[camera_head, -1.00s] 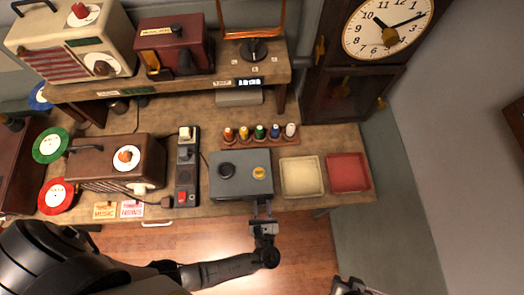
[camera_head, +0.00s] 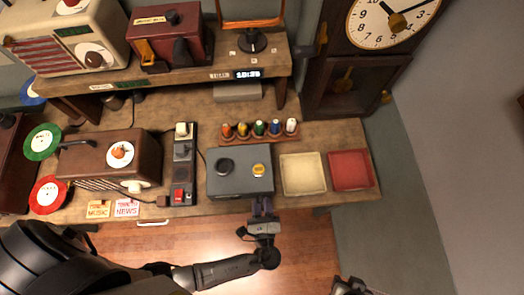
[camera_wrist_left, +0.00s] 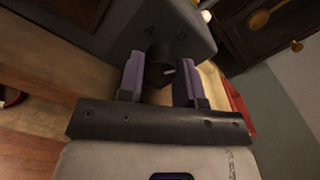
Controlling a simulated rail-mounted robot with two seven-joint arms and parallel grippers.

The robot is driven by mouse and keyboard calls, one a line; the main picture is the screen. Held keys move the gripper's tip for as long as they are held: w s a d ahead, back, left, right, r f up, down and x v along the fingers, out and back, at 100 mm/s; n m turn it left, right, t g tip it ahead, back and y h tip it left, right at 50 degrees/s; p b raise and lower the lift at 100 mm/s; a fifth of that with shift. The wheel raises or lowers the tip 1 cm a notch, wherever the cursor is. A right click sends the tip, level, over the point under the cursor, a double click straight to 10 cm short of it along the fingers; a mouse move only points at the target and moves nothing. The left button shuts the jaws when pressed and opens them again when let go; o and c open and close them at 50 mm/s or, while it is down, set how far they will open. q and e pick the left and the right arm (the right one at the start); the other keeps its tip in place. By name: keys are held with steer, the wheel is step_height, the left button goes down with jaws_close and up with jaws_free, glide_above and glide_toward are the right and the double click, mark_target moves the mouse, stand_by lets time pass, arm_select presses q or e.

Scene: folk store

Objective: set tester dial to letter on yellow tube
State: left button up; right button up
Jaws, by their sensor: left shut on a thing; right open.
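The tester is a grey box (camera_head: 240,186) at the front edge of the bench, with a black round part and a yellow disc on top. Its dark dial (camera_wrist_left: 158,66) is on the front face, below letters of which A and B show. My left gripper (camera_head: 262,207) is shut on this dial, its purple fingers (camera_wrist_left: 160,78) on either side. A pale mark shows on the dial's right side. The yellow tube (camera_head: 242,130) stands second from left in a wooden rack; its letter is too small to read. My right gripper (camera_head: 348,285) is open at the bottom edge, mostly cut off.
A cream tray (camera_head: 303,190) and a red tray (camera_head: 350,184) lie right of the tester. A switch strip (camera_head: 183,163) and a brown radio (camera_head: 98,160) stand to its left. A tall clock (camera_head: 350,85) stands at the back right. The floor in front is clear.

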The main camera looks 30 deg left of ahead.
arm_select(q)
steer(key=n+b, duration=0.2)
steer(key=n, duration=0.1)
steer(key=shift+f+n, duration=0.1)
steer(key=shift+n, duration=0.3)
steer(key=shift+n+b, duration=0.5)
steer(key=shift+n, duration=0.4)
steer(key=o, duration=0.9)
steer(key=shift+o, duration=0.2)
steer(key=shift+s+d, duration=0.1)
steer(key=b+v, duration=0.2)
steer(key=v, duration=1.1)
steer(key=shift+s, duration=0.25)
